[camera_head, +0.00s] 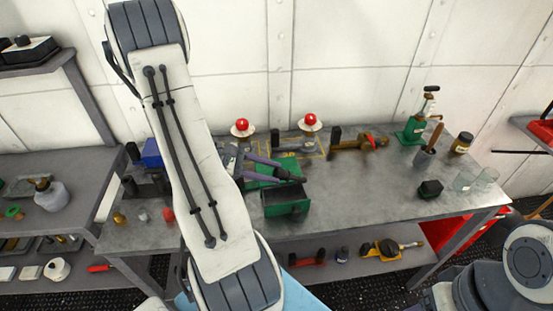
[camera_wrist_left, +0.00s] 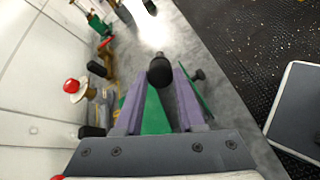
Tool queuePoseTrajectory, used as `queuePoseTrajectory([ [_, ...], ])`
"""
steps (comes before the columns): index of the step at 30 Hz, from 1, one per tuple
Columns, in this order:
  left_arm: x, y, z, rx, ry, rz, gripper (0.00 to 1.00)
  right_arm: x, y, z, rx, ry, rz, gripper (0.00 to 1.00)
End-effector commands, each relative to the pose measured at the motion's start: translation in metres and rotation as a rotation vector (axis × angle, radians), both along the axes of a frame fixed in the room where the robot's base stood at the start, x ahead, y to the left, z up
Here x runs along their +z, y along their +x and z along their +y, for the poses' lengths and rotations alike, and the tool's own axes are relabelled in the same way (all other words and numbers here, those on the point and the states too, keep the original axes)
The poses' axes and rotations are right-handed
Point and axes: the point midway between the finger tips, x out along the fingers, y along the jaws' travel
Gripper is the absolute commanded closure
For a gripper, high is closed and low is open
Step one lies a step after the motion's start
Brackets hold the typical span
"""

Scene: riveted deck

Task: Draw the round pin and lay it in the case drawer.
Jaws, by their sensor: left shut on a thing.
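My left gripper (camera_head: 278,171) reaches in from the left over the green case (camera_head: 265,181), its purple fingers shut on the round pin (camera_head: 291,176). The pin's black round head shows between the fingertips in the left wrist view (camera_wrist_left: 160,72). My right gripper is not in view.
Two red-topped white domes (camera_head: 242,127) (camera_head: 310,122) stand at the back of the bench. A brass valve piece (camera_head: 358,142) lies right of them. Glass cups (camera_head: 466,178) and a black block (camera_head: 430,189) stand at the right. The bench right of the drawer is clear.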

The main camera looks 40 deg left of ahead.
Motion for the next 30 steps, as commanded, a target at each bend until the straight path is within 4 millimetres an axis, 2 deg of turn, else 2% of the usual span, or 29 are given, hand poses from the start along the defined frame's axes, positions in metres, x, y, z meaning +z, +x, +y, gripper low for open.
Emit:
queuePoseTrajectory([
  [3,0.007,-0.002,0.014,0.072,-0.02,-0.025,1.0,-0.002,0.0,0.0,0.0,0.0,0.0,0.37],
  [10,0.003,-0.002,0.016,0.085,-0.024,-0.03,1.0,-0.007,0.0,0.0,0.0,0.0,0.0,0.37],
  [30,-0.049,-0.002,0.016,0.082,-0.024,-0.029,1.0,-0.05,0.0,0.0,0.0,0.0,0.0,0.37],
])
